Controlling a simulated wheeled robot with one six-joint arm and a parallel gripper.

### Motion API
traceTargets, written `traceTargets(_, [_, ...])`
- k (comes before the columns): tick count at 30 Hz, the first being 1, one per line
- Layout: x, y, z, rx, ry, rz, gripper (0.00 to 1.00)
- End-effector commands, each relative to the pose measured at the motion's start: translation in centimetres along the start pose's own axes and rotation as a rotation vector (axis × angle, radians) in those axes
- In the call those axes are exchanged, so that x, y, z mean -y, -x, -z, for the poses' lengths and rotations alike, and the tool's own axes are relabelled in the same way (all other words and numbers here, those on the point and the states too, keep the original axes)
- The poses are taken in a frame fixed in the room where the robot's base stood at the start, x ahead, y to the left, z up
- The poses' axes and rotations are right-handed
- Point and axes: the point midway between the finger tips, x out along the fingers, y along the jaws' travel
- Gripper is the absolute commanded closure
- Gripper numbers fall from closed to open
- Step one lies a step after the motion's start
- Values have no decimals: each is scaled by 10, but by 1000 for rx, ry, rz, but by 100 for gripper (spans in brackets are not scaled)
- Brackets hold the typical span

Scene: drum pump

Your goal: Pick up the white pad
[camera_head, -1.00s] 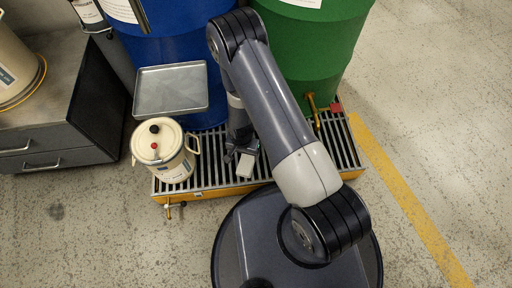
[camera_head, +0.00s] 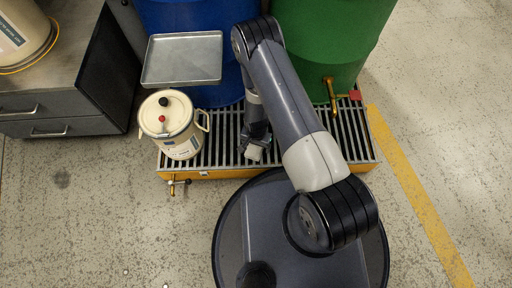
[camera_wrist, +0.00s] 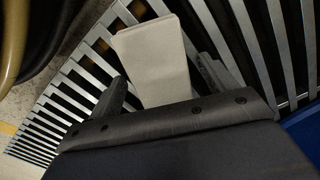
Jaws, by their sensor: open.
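The white pad (camera_wrist: 155,60) is a pale flat block above or on the metal grate in the wrist view. It lies lengthwise between the two fingers of my gripper (camera_wrist: 165,88), and its near end is hidden behind the gripper body. The fingers stand apart, with a gap visible at the right finger; contact at the left finger is unclear. In the head view the pad (camera_head: 254,153) shows small under my gripper (camera_head: 256,142), near the front edge of the grate.
The slatted grate (camera_head: 225,152) has an orange front rim. A blue drum (camera_head: 185,18), a grey tray (camera_head: 183,60) and a green drum (camera_head: 335,40) stand behind. Open floor lies right.

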Motion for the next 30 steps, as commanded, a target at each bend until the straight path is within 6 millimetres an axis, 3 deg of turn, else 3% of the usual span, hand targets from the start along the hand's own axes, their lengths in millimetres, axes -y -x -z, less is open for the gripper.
traceTargets(6, [0,0,0,-1,0,1,21])
traceTargets(24, [0,0,0,-1,0,1,70])
traceTargets(30, [0,1,0,-1,0,1,71])
